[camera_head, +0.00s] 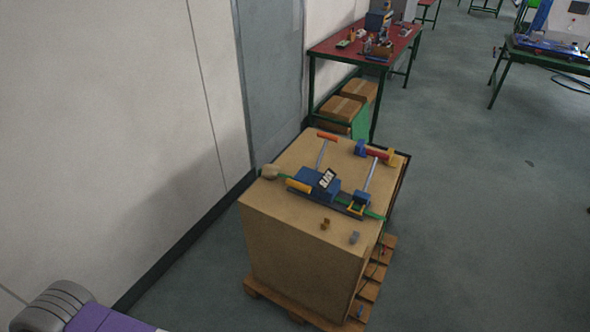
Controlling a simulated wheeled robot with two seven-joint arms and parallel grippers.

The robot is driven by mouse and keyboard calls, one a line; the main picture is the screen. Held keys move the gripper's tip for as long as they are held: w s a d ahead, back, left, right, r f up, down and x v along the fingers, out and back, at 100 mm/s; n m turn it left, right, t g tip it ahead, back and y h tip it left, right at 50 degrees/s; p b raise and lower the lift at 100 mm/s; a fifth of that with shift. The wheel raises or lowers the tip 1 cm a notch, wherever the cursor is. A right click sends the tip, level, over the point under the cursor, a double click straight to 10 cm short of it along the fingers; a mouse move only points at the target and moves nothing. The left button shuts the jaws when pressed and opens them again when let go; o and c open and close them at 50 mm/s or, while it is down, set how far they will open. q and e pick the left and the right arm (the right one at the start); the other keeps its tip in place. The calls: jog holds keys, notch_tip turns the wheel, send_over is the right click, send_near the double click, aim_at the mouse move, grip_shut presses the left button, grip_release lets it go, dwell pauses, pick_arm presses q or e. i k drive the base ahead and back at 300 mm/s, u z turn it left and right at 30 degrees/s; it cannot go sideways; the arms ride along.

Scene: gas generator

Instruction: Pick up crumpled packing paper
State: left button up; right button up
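I cannot clearly make out crumpled packing paper. Neither gripper is in view. A grey and purple part at the bottom left corner looks like part of my body, well short of the box.
Blue, yellow and red tool-like parts (318,186) crowd the box top. The box stands on a wooden pallet (368,290) near the wall. Behind it is a red-topped table (340,47) with cartons (341,109) below. The floor at right (480,220) is clear.

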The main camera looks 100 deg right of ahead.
aim_at(270, 171)
jog(key=z, duration=2.2)
